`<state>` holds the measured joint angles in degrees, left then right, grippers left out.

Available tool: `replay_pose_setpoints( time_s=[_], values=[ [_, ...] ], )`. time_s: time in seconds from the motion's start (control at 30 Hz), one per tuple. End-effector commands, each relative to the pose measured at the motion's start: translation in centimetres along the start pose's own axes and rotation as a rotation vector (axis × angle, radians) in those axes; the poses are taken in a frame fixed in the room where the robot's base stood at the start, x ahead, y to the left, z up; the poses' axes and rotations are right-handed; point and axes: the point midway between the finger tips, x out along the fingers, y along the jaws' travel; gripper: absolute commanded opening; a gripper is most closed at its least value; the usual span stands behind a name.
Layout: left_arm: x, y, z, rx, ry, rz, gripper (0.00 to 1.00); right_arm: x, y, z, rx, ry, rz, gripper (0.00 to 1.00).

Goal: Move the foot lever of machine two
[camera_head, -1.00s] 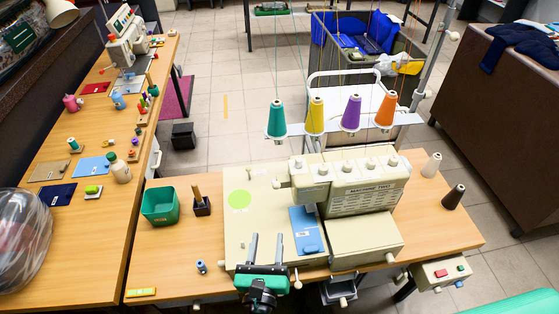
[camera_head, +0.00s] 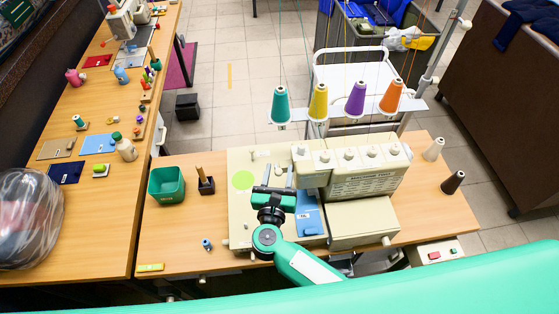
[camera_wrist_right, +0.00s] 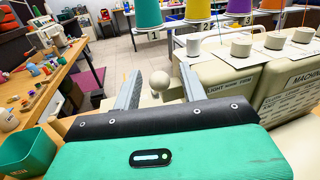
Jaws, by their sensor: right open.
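Machine two (camera_head: 362,185) is a cream sewing machine on the wooden table, with its name on the front of the head. My right gripper (camera_head: 274,174) is open above the machine's bed, just left of the head. In the right wrist view its two grey fingers (camera_wrist_right: 159,72) stand apart. A cream ball-ended knob (camera_wrist_right: 160,80), seemingly the foot lever, shows between them. I cannot tell how deep it sits between the fingers, and neither finger clearly touches it. In the head view I cannot make the knob out clearly near the gripper. My left gripper is not in view.
Teal, yellow, purple and orange thread cones (camera_head: 355,100) stand behind the machine. A blue fabric piece (camera_head: 308,215) lies on the bed. A green bin (camera_head: 166,187) and a dark holder (camera_head: 206,185) stand to the left.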

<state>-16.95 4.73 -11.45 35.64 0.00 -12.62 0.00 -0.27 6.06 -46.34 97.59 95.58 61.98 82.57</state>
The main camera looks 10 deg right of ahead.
Motion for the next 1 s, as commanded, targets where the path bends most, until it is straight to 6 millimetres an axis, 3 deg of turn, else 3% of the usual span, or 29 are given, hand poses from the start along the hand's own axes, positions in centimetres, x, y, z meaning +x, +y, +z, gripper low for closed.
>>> replay_pose_setpoints(
  time_s=[0.07, 0.2, 0.53, 0.77, 1.0],
  values=[
    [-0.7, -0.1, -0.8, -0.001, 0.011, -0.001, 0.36, 1.0, 0.0, 0.2, -0.001, -0.001, 0.001, 0.43],
    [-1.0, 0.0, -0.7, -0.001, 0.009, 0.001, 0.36, 1.9, 0.0, 0.1, -0.001, 0.0, 0.001, 0.43],
    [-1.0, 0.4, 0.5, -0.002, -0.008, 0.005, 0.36, 2.2, 0.0, -0.1, 0.0, 0.001, 0.001, 0.43],
    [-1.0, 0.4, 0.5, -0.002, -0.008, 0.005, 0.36, 2.2, 0.0, -0.1, 0.0, 0.001, 0.001, 0.0],
    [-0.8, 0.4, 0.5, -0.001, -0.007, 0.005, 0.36, 2.2, 0.0, -0.2, 0.001, -0.001, 0.001, 0.0]
  ],
)
